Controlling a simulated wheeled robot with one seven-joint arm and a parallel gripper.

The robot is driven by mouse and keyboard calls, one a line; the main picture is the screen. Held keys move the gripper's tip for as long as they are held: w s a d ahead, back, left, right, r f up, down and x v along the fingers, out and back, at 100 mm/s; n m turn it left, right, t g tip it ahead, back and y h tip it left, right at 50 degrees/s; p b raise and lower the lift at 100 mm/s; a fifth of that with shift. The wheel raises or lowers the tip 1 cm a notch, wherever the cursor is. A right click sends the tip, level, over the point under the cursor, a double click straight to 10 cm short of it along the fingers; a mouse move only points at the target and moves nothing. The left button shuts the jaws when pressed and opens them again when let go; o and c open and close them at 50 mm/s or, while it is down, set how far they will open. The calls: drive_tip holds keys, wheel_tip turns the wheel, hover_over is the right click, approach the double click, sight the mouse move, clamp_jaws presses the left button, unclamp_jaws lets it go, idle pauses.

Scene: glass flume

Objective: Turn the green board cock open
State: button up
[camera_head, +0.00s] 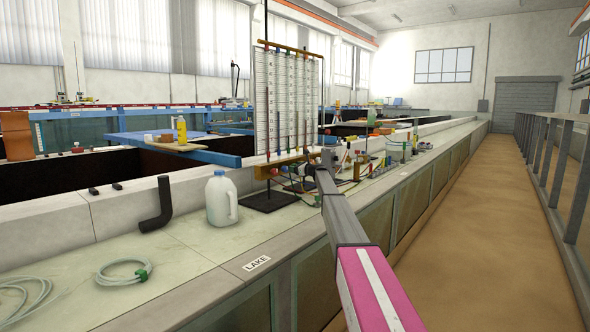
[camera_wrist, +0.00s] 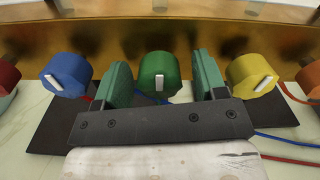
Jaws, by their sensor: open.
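The green board cock (camera_wrist: 159,72) is a round green knob with a white mark on its face, the mark standing upright in the wrist view. It sits on a brass-coloured rail (camera_wrist: 215,40) between a blue cock (camera_wrist: 66,74) and a yellow cock (camera_wrist: 252,73). My gripper (camera_wrist: 160,85) is open, with one green-padded finger on each side of the green cock and a visible gap to it on both sides. In the head view the manometer board (camera_head: 288,100) stands on the bench, and my arm partly hides the cocks below it.
On the bench are a white jug (camera_head: 221,199), a black elbow pipe (camera_head: 158,204) and coiled hose (camera_head: 124,270). The walkway (camera_head: 455,215) at right is clear.

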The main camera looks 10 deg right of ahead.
drive_tip(key=c, duration=0.9)
drive_tip(key=shift+n, duration=0.3)
drive_tip(key=n, duration=0.8)
drive_tip(key=shift+n, duration=0.4)
drive_tip(key=n, duration=0.4)
drive_tip(key=shift+n, duration=2.2)
